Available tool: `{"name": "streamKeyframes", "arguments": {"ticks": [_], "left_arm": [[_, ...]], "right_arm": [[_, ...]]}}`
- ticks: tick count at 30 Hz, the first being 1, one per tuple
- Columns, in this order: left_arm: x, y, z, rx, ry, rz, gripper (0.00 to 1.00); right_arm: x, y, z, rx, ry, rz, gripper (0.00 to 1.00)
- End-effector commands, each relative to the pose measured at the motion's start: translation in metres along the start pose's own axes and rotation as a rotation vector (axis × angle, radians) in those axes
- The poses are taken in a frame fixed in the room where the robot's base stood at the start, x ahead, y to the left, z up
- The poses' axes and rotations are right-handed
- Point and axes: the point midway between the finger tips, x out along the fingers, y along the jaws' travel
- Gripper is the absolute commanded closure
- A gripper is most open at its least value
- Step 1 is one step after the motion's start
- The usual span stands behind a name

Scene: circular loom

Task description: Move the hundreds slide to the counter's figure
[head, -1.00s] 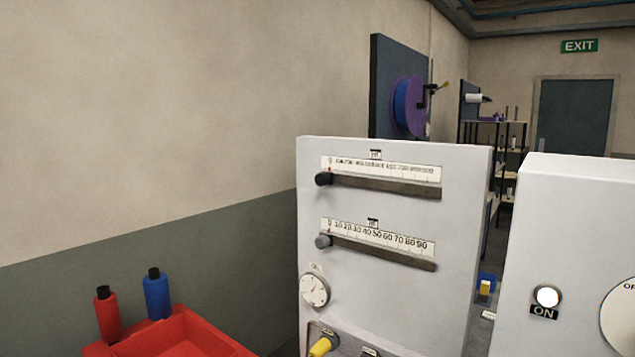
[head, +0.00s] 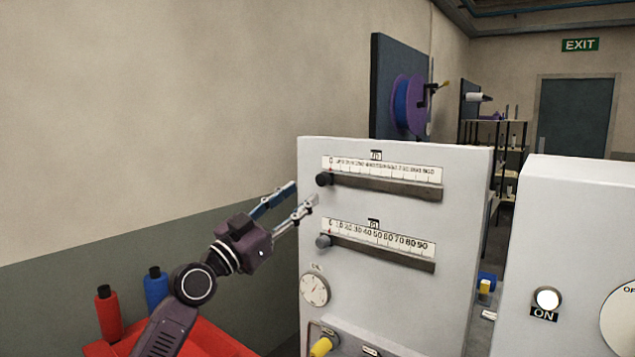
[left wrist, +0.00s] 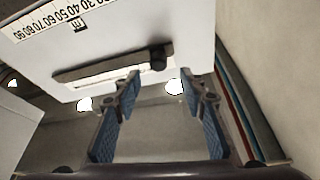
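The hundreds slide is the upper one on the white panel (head: 400,215), its dark knob (head: 324,179) at the left, zero end of its slot, under a scale in hundreds. The knob also shows in the left wrist view (left wrist: 158,58). My left gripper (head: 304,192) is open and empty, its fingertips just left of and slightly below this knob, apart from it in the head view. In the left wrist view its spread fingers (left wrist: 160,82) lie either side of the knob's line. The lower slide's grey knob (head: 323,241) also sits at zero. I cannot make out a counter figure.
A round dial (head: 314,290) and a yellow part (head: 321,347) are low on the panel. A second white cabinet (head: 565,240) with a lit ON button (head: 547,298) stands right. A red tray (head: 215,340) with red and blue bottles is lower left.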

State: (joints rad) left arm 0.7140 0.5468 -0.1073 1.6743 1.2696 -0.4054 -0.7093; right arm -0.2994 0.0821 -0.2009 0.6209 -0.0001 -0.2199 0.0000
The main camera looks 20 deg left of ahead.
Motion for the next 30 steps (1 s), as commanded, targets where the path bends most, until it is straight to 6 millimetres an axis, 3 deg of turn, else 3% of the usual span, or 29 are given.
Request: {"name": "streamKeyframes", "arguments": {"ticks": [6, 12, 25, 30], "left_arm": [[0.037, 0.001, -0.003, -0.005, -0.001, 0.001, 0.61], [0.060, 0.001, -0.001, -0.003, -0.003, 0.002, 0.61], [0.068, 0.002, 0.001, -0.001, -0.003, 0.003, 0.63], [0.068, 0.002, 0.001, -0.001, -0.003, 0.003, 0.81]], "right_arm": [[-0.019, 0.001, -0.001, 0.000, -0.001, 0.000, 1.00], [-0.026, 0.001, -0.002, 0.001, -0.001, 0.000, 1.00], [-0.028, 0.000, -0.002, 0.002, -0.002, 0.000, 1.00], [-0.028, -0.001, -0.002, 0.003, -0.001, -0.002, 1.00]]}}
